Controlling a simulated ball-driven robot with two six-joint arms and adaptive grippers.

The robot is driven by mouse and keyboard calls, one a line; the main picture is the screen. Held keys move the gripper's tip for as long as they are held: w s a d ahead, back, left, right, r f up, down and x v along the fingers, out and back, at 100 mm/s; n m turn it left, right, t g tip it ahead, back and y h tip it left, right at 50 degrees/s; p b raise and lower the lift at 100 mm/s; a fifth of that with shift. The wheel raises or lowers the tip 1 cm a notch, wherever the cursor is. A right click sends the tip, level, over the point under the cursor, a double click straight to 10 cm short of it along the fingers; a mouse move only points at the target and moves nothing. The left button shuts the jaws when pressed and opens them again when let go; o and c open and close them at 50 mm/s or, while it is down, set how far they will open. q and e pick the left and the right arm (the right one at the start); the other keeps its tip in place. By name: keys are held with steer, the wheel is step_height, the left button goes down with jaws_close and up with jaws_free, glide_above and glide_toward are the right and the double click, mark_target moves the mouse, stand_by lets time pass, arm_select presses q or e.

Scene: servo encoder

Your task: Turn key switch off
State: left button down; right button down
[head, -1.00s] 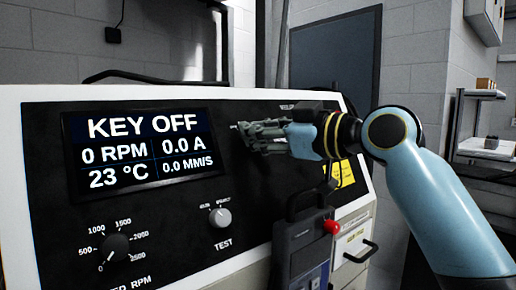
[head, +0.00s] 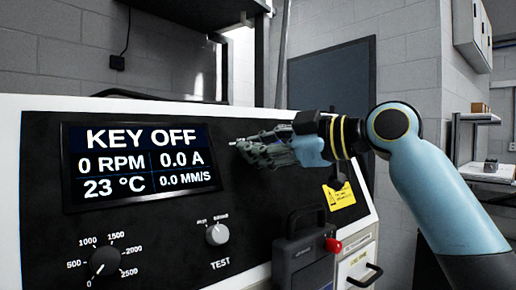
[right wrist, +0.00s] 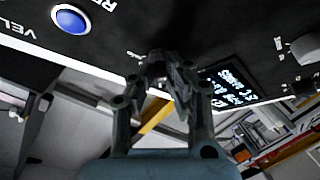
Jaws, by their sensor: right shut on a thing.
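The black control panel (head: 130,235) carries a display (head: 142,163) that reads KEY OFF, 0 RPM, 0.0 A. My right gripper (head: 243,148) is at the panel, right of the display, its fingers closed together and pointing at the panel face. In the right wrist view the fingers (right wrist: 158,62) come together at the panel surface. The key switch itself is hidden behind the fingers; only a small bright bit shows by the tips, and I cannot make out the key. My left gripper is not in view.
A TEST knob (head: 217,234) and an RPM dial (head: 104,262) sit lower on the panel. A dark handled box (head: 306,252) with a red knob stands below my right arm. A blue button (right wrist: 70,20) shows in the right wrist view.

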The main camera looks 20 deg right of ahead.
steer(key=c, duration=1.4)
jaws_free()
steer(key=shift+o, duration=0.2)
steer(key=v, duration=1.2)
steer(key=shift+f, duration=0.1)
